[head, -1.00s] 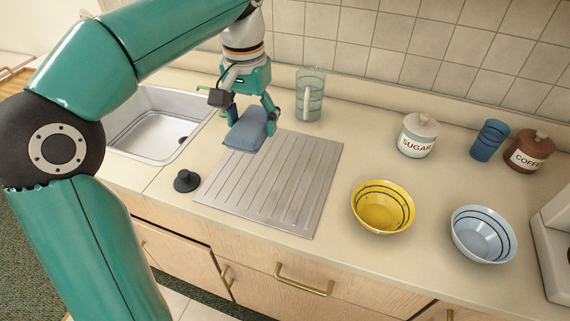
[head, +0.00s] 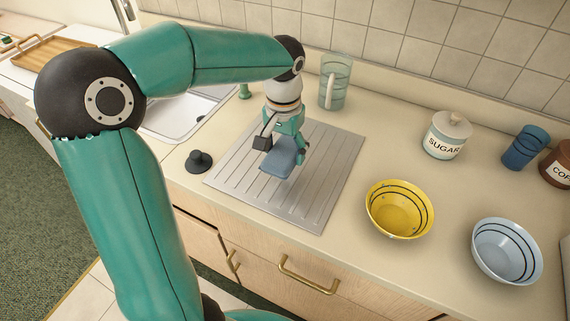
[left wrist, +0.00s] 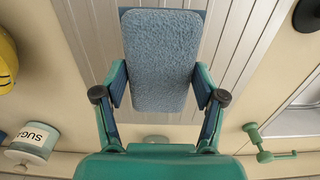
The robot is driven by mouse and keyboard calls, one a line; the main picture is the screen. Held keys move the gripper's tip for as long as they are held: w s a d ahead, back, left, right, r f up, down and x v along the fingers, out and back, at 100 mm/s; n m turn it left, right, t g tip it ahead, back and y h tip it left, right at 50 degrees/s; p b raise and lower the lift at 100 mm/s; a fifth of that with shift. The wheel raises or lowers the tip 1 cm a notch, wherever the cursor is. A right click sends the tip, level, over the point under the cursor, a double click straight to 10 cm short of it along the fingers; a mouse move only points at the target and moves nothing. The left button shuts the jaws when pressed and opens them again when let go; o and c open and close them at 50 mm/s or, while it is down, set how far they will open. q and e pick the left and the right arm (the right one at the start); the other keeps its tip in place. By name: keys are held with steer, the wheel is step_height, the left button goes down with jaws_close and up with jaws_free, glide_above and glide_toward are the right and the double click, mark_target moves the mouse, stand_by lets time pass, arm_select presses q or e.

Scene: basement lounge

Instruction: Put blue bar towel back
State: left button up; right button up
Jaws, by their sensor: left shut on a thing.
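The blue bar towel (head: 279,163) is a folded, fuzzy blue pad. My left gripper (head: 286,150) is shut on it, above the ribbed metal drainboard (head: 320,187). In the left wrist view the towel (left wrist: 160,60) sits between the two fingers of the gripper (left wrist: 160,92), with the drainboard's ribs behind it. I cannot tell whether the towel touches the drainboard. My right gripper is not in view.
A black plug (head: 199,161) lies left of the drainboard, beside the sink (head: 185,118). A glass pitcher (head: 335,82) stands behind. Yellow bowl (head: 399,210), light blue bowl (head: 506,251), sugar jar (head: 446,136) and blue cup (head: 525,147) stand to the right.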

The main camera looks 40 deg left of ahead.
mark_target(284, 152)
arm_select(q)
steer(key=shift+f, duration=2.6)
steer(key=shift+f, duration=0.3)
steer(key=o, duration=1.1)
steer(key=shift+r, duration=0.1)
step_height(284, 152, up, 12)
steer(key=shift+s+r, duration=0.1)
steer(key=shift+r, duration=0.1)
